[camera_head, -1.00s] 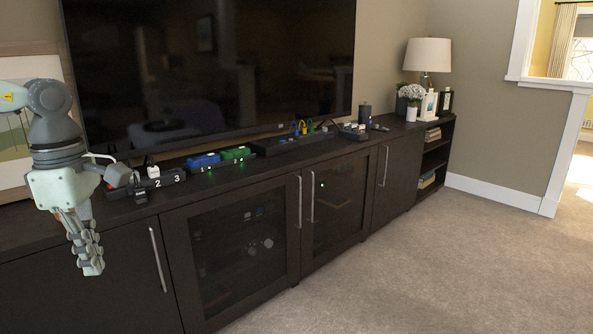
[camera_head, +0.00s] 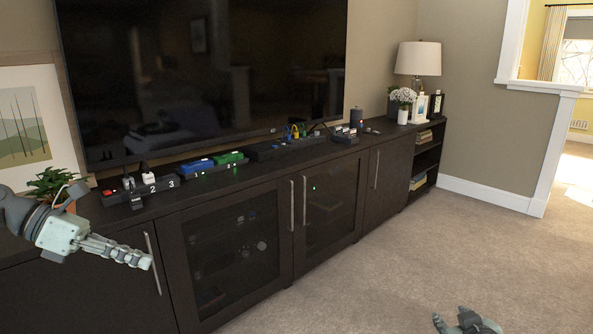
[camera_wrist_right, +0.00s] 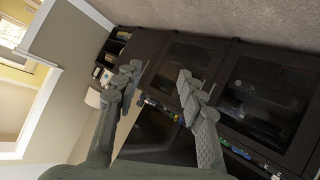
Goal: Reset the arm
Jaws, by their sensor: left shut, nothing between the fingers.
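My left gripper (camera_head: 146,262) is at the left of the head view, in front of the cabinet. Its fingers are together and empty, pointing right. My right gripper (camera_head: 462,322) shows only in part at the bottom edge of the head view, over the carpet. In the right wrist view my right gripper (camera_wrist_right: 160,72) has its two fingers spread apart with nothing between them. Most of my right arm is out of the head view.
The dark cabinet (camera_head: 235,255) runs along the wall under a television (camera_head: 210,75). On its top are a numbered power strip (camera_head: 150,188), blue and green blocks (camera_head: 213,162), a plant (camera_head: 55,184) and a lamp (camera_head: 418,62). The carpet (camera_head: 400,260) is clear.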

